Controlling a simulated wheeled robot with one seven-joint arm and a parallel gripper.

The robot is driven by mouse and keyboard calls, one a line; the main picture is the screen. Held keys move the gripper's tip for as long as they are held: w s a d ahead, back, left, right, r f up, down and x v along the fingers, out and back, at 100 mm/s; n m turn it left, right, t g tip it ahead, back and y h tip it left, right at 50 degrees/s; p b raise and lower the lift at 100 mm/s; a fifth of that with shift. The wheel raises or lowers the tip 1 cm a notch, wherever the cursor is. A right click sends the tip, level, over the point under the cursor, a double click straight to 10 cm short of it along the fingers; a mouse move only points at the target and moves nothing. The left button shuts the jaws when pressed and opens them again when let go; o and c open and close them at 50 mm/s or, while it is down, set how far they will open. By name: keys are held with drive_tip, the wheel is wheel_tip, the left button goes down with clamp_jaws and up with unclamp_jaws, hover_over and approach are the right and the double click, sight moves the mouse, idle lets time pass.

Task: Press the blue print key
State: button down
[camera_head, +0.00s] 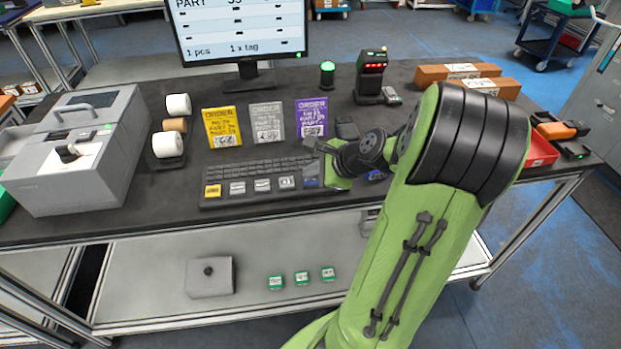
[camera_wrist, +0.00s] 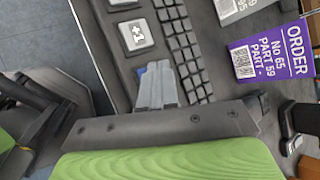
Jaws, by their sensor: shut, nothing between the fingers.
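The black keyboard (camera_head: 250,172) lies on the dark worktop, with a row of large keys along its front edge. The blue print key (camera_head: 311,183) is at the right end of that row, partly covered by my gripper (camera_head: 316,172). In the wrist view, a sliver of the blue key (camera_wrist: 140,71) shows beside the fingertips of my gripper (camera_wrist: 156,68). The fingers are shut and empty, over or at the blue key. I cannot tell whether they touch it. A white key with a symbol (camera_wrist: 136,36) lies beyond the fingertips.
Yellow (camera_head: 221,127), grey (camera_head: 262,122) and purple (camera_head: 311,118) order cards stand behind the keyboard. A monitor (camera_head: 240,30) and a scanner device (camera_head: 371,76) stand further back. A grey machine (camera_head: 75,150) and label rolls (camera_head: 168,145) are left. Brown boxes (camera_head: 460,72) are right.

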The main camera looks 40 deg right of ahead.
sight(313, 182)
drive_tip(key=shift+f, duration=0.1)
idle(0.3)
drive_tip(key=shift+r+p, duration=0.85)
drive_tip(key=shift+p, duration=0.2)
wheel_tip(313, 182, up, 5)
drive_tip(key=p, duration=0.5)
drive_tip(key=shift+r+p, duration=0.15)
drive_tip(key=shift+p, duration=0.15)
drive_tip(key=shift+f, duration=0.2)
